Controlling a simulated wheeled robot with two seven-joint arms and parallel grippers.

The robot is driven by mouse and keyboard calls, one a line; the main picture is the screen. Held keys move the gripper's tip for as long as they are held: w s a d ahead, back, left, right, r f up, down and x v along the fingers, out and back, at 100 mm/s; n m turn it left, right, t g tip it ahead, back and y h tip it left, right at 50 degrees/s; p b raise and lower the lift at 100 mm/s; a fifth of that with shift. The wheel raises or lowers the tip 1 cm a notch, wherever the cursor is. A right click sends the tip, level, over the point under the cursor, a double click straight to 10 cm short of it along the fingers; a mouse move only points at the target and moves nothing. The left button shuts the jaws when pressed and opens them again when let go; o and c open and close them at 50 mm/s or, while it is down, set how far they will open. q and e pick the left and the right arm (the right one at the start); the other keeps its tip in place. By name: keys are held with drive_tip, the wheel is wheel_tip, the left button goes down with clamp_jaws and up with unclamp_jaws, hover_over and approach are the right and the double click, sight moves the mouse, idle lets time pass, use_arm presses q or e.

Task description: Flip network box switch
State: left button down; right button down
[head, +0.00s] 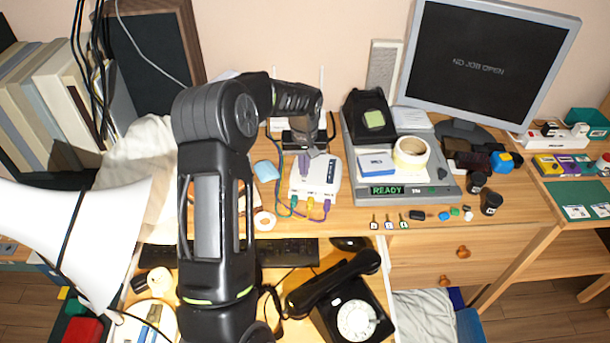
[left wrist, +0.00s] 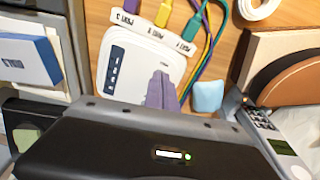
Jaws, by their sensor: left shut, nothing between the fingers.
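The network box (head: 318,180) is a small white unit on the desk, with purple, yellow and green cables plugged into its front edge. It also shows in the left wrist view (left wrist: 122,60), with port labels along the cable side. My left gripper (head: 304,168) points down over the left part of the box, its grey-purple fingers together and empty. In the left wrist view the fingertips (left wrist: 162,85) lie over the side of the box. I cannot tell whether they touch it. The switch cannot be made out. My right gripper is not in view.
A grey unit with a READY display (head: 388,190) stands just right of the box, carrying a blue box and a tape roll. A light blue item (head: 266,171) lies to the left. A black dial phone (head: 350,308) and keyboard (head: 290,252) are in front.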

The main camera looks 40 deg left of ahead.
use_arm(q)
drive_tip(key=shift+f+b, duration=0.4)
drive_tip(key=shift+f, duration=0.15)
drive_tip(key=shift+r, duration=0.15)
drive_tip(key=shift+r+p, duration=2.05)
drive_tip(key=shift+r, duration=1.35)
